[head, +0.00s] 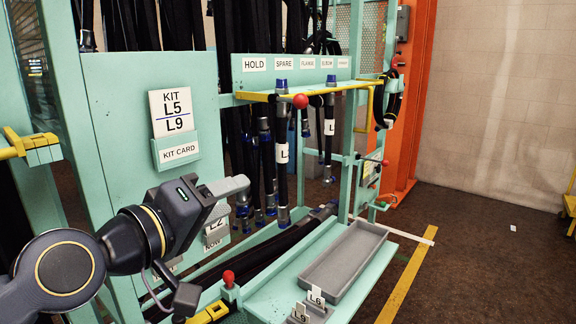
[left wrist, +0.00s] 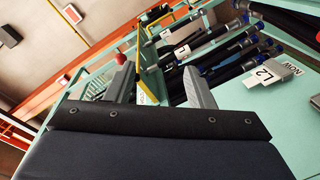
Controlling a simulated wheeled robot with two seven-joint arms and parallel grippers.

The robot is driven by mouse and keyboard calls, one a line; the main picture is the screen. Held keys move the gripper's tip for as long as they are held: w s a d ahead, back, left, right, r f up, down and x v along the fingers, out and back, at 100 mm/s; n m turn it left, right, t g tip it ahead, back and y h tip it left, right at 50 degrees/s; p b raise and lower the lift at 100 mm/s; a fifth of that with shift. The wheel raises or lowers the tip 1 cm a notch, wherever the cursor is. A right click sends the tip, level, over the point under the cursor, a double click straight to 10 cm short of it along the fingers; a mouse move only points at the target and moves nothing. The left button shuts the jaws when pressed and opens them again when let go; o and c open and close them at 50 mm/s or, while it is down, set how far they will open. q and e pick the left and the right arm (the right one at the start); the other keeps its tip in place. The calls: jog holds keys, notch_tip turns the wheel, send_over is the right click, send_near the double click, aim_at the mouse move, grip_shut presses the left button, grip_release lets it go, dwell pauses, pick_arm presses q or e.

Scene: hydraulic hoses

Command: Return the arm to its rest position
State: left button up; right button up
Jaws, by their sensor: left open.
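My left arm comes in from the lower left in the head view. Its gripper (head: 232,187) is in front of the teal rack, near the hanging black hoses, and points to the right. In the left wrist view the two grey fingers of the gripper (left wrist: 160,86) stand apart with nothing between them. Black hoses with blue-capped ends (left wrist: 215,45) lie beyond the fingers there. My right gripper is in neither view.
A teal panel with a KIT L5/L9 card (head: 172,113) stands left of the gripper. Labelled hoses (head: 282,140) hang from a yellow rail with a red ball (head: 300,101). A grey tray (head: 345,255) rests on the teal shelf. Open floor lies at the right.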

pick_arm(q)
jog(key=s+a+f+m+g+y+p, duration=0.1)
jog(key=s+a+f+g+p, duration=0.3)
jog(key=s+p, duration=0.4)
jog(key=s+a+f+m+g+y+p, duration=0.1)
jog(key=s+a+f+g+y+p, duration=0.3)
jog(key=s+p, duration=0.5)
jog(key=s+a+f, duration=0.1)
jog(key=a+f, duration=0.1)
jog(key=a, duration=0.1)
jog(key=shift+a+f+m+g, duration=0.25)
jog(key=shift+m+g, duration=0.05)
jog(key=shift+m, duration=0.1)
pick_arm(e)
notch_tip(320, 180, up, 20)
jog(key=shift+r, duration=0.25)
